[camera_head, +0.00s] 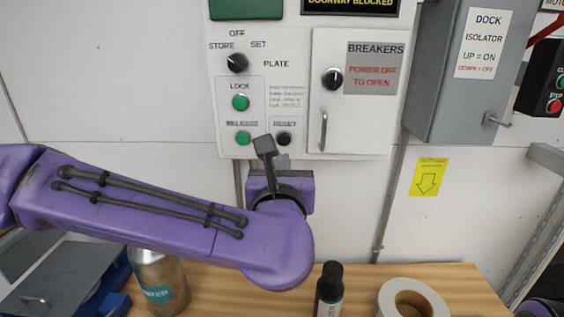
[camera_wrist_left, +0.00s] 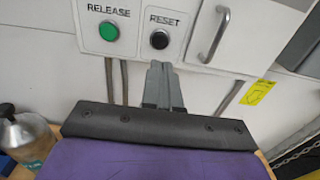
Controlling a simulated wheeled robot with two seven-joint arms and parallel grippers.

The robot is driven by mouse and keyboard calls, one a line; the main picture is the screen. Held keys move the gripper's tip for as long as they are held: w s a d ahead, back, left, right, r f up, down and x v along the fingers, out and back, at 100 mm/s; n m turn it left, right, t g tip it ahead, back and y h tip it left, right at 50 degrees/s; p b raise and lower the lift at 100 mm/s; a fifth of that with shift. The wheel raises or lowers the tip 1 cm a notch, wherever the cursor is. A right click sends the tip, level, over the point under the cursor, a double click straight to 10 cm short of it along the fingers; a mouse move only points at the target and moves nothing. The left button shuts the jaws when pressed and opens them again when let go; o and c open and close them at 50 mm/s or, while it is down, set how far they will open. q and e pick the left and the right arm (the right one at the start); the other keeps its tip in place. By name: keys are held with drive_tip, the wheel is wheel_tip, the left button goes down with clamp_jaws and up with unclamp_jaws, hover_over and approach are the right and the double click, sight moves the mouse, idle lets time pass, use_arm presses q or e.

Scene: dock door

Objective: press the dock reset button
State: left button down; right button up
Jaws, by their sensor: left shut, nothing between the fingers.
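The dock reset button is a black round button (camera_head: 284,139) on the lower part of the white control panel (camera_head: 300,60). In the left wrist view the button (camera_wrist_left: 159,40) sits under the word RESET, with the green RELEASE button (camera_wrist_left: 109,31) to its left. My left gripper (camera_wrist_left: 158,66) is shut and empty, its fingertips just below the RESET button in that view. A gap between tips and button cannot be judged. In the head view the gripper (camera_head: 283,162) is partly hidden behind my own wrist, just below the button. My right gripper is not in view.
The breakers door (camera_head: 323,115) with its handle is right of the button. A grey dock isolator box (camera_head: 453,100) juts out further right. Below are a wooden bench (camera_head: 360,290), a metal bottle (camera_head: 158,285), a black bottle (camera_head: 329,290) and a tape roll (camera_head: 433,297).

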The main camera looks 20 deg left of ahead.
sight(284, 140)
use_arm(q)
drive_tip(key=p+x, duration=0.3)
drive_tip(key=x, duration=0.5)
drive_tip(key=shift+w+a+p, duration=0.1)
drive_tip(key=shift+w+p, duration=0.25)
drive_tip(key=shift+p, duration=0.05)
drive_tip(key=shift+w, duration=0.15)
